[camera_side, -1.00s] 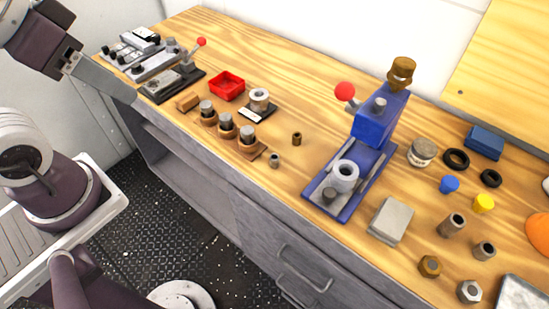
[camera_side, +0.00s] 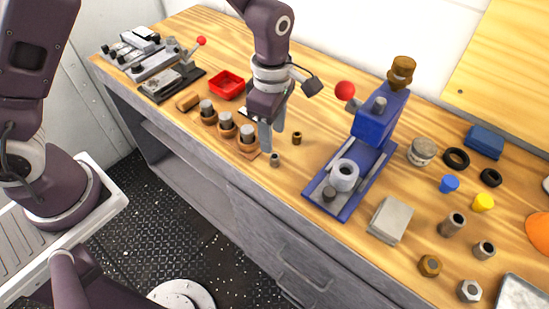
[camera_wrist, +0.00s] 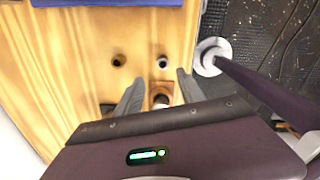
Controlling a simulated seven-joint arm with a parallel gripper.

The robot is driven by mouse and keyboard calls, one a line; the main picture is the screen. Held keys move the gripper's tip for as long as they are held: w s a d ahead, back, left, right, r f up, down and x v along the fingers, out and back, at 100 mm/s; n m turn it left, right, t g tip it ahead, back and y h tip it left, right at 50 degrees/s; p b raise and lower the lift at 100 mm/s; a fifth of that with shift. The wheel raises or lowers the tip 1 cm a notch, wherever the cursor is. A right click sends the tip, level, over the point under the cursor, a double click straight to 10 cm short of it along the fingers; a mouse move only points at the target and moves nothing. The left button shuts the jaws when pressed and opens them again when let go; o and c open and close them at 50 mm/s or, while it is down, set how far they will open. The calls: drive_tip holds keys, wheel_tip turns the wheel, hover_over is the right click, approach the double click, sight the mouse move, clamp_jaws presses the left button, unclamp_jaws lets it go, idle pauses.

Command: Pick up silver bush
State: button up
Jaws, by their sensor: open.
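The silver bush (camera_side: 275,160) is a small grey ring standing upright on the wooden bench near its front edge. In the wrist view it is the right one of two small rings (camera_wrist: 162,61), with a dark hole. My gripper (camera_side: 273,141) points down with its jaws apart and nothing between them, close behind and above the silver bush in the side view. In the wrist view the fingertips (camera_wrist: 160,75) show just below the bush in the picture. A brown bush (camera_side: 297,138) stands to the right and further back; it also shows in the wrist view (camera_wrist: 118,60).
Wooden holders with grey cylinders (camera_side: 247,134) stand close left of my gripper. A blue press (camera_side: 374,125) with a red knob stands to the right. A red tray (camera_side: 228,85) lies behind left. Bare bench lies between the bushes and the press.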

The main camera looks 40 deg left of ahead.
sight(275, 156)
drive_tip(key=f, duration=0.4)
drive_tip(key=d+f, duration=0.1)
drive_tip(key=f, duration=0.1)
drive_tip(key=shift+s+f, duration=0.25)
drive_tip(key=shift+f, duration=0.1)
clamp_jaws()
